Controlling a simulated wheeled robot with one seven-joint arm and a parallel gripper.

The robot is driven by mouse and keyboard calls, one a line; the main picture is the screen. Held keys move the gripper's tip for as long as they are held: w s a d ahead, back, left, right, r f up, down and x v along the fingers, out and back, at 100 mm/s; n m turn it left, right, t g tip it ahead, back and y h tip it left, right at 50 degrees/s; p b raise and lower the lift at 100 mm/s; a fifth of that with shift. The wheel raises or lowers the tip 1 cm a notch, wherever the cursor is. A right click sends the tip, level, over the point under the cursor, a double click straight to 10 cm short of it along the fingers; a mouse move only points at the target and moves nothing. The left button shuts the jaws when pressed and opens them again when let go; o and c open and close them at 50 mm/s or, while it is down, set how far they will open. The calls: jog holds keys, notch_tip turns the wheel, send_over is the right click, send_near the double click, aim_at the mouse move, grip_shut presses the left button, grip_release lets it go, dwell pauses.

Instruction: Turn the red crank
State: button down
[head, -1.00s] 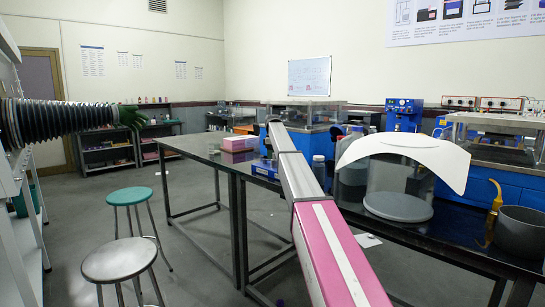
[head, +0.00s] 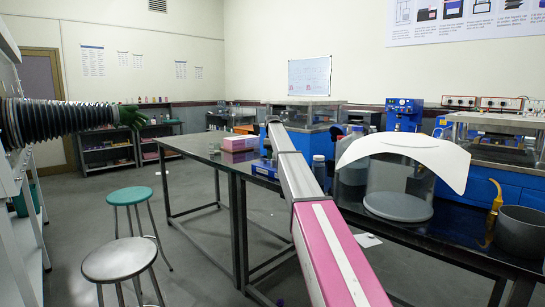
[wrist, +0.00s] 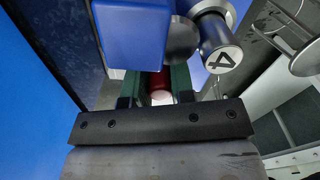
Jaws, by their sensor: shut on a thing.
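The red crank (wrist: 158,84) shows in the wrist view as a short red grip with a pale round end. It lies between the two green fingers of my gripper (wrist: 156,78), which is shut on it. A blue block of the device (wrist: 135,35) hangs just above and covers part of the grip and fingers. In the head view my pink and silver arm reaches to the far bench; the crank and the gripper cannot be made out there.
In the head view, a dark bench (head: 205,150) carries a pink box (head: 240,143). A white curved cover (head: 405,155) stands right of my arm. Two stools (head: 120,262) stand on the left.

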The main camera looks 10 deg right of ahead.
dwell(0.3)
jog(key=c, duration=1)
grip_release()
jog(key=shift+o, duration=0.2)
jog(key=shift+r, duration=0.1)
notch_tip(320, 180, up, 10)
jog(key=shift+f, duration=0.15)
jog(key=shift+r, duration=0.45)
jog(key=shift+s, duration=0.1)
